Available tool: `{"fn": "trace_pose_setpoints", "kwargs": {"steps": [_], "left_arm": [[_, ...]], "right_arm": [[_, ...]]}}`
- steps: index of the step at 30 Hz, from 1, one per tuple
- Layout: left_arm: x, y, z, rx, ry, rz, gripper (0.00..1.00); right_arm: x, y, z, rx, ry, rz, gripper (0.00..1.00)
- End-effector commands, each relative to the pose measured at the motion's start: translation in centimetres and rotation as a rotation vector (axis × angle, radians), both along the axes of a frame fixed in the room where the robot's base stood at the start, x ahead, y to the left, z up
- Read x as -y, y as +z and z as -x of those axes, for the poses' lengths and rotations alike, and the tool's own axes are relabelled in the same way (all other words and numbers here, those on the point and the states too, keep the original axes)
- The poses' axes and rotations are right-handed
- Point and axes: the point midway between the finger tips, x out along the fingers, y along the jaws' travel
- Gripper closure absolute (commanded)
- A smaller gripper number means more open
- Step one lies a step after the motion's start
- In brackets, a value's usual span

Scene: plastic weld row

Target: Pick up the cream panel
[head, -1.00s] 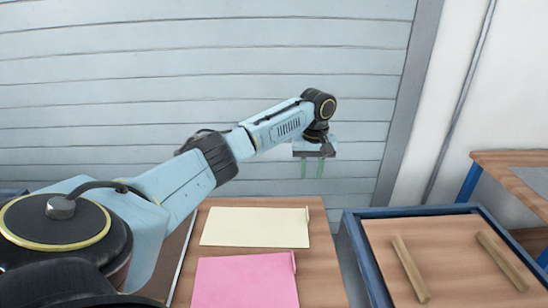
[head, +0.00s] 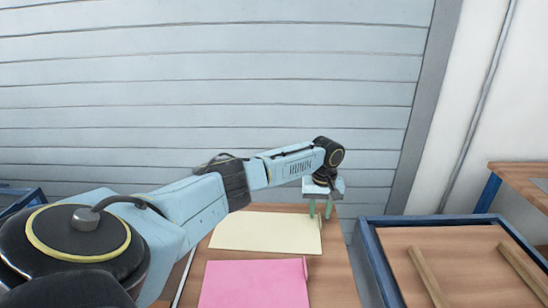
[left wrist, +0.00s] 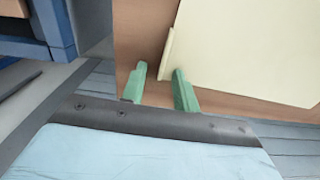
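The cream panel (head: 268,233) lies flat on a wooden table (head: 335,270), with a thin raised lip along its right edge. It also shows in the left wrist view (left wrist: 245,50), where the lip (left wrist: 170,52) stands up at its near side. My left gripper (head: 319,209) is at the panel's far right corner, fingers pointing down. In the left wrist view its green fingers (left wrist: 160,85) are apart and empty, and the end of the lip lies between their tips in the picture. I cannot tell whether they touch it. My right gripper is not in view.
A pink panel (head: 255,285) lies on the same table, just in front of the cream one. A blue-framed table (head: 372,262) with two wooden strips stands to the right, across a narrow gap. A slatted wall (head: 200,100) closes off the back.

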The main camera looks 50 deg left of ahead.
Motion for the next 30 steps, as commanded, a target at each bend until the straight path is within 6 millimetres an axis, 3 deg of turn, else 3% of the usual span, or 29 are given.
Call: {"fn": "trace_pose_setpoints", "kwargs": {"steps": [4, 11, 23, 30], "left_arm": [[0.0, 0.1, 0.0, 0.0, 0.0, 0.0, 0.71], [0.0, 0.1, 0.0, 0.0, 0.0, 0.0, 1.0], [0.0, 0.2, 0.0, 0.0, 0.0, 0.0, 1.0], [0.0, 1.2, 0.0, 0.0, 0.0, 0.0, 1.0]], "right_arm": [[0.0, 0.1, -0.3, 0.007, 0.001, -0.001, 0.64], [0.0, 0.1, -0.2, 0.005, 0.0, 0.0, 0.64], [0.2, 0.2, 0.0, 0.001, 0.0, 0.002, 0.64], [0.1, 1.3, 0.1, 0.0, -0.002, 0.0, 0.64]]}}
